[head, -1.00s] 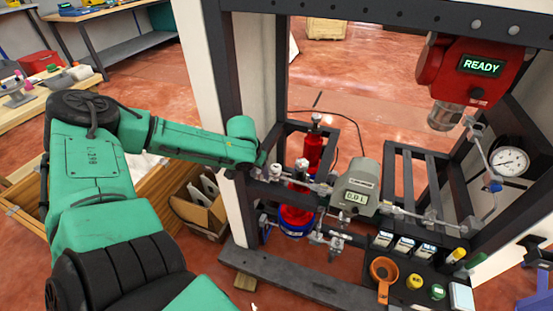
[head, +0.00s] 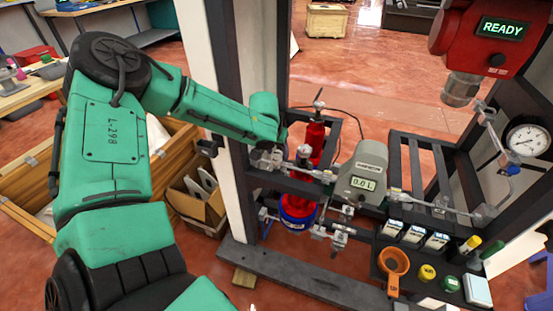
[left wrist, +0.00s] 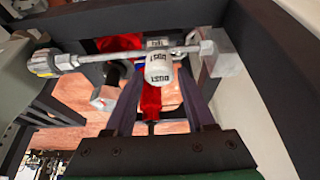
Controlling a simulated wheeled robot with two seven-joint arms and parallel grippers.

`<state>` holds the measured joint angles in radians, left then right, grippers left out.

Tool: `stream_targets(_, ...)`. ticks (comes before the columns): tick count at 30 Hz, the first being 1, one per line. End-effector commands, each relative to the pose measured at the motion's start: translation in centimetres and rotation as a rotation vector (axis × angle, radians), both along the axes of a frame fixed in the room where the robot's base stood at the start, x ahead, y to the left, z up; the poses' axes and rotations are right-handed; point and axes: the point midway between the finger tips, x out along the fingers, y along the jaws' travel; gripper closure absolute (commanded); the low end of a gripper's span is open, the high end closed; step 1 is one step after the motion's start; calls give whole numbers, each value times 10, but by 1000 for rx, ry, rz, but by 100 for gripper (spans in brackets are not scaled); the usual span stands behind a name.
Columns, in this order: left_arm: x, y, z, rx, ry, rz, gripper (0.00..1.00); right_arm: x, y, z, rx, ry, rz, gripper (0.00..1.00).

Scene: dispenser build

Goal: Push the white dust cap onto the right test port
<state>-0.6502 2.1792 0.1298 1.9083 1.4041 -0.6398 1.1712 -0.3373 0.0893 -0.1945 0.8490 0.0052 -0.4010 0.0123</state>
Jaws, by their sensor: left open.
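My left gripper (head: 268,157) reaches the pipe run beside the left post in the head view. In the left wrist view its two dark fingers (left wrist: 158,76) are open. A white dust cap (left wrist: 158,69), a short cylinder marked DUST, shows between the fingertips, against the horizontal pipe (left wrist: 112,55). I cannot tell whether the fingers touch it or how far it is seated. A second DUST marking shows just above it. In the head view a pale capped fitting (head: 304,151) stands on the pipe right of my gripper; the port under my gripper is hidden. My right gripper is not in view.
A grey meter (head: 363,170) reading 0.0 L sits right of the pipe run. A red cylinder (head: 314,143) stands behind it. A black tray (head: 382,262) holds an orange ring tool (head: 394,262) and coloured caps. The dark frame post (head: 236,100) is close to my left arm.

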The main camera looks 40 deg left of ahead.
Motion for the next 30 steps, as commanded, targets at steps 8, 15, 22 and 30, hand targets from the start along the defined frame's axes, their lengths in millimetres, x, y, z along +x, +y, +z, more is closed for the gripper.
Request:
stream_targets(8,0,0,0,0,0,-1,64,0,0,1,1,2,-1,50)
stream_targets(15,0,0,2,1,0,-1,100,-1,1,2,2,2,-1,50)
stream_targets(22,0,0,20,1,0,-1,100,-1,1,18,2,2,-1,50)
stream_targets(30,0,0,40,0,0,-1,100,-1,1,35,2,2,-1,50)
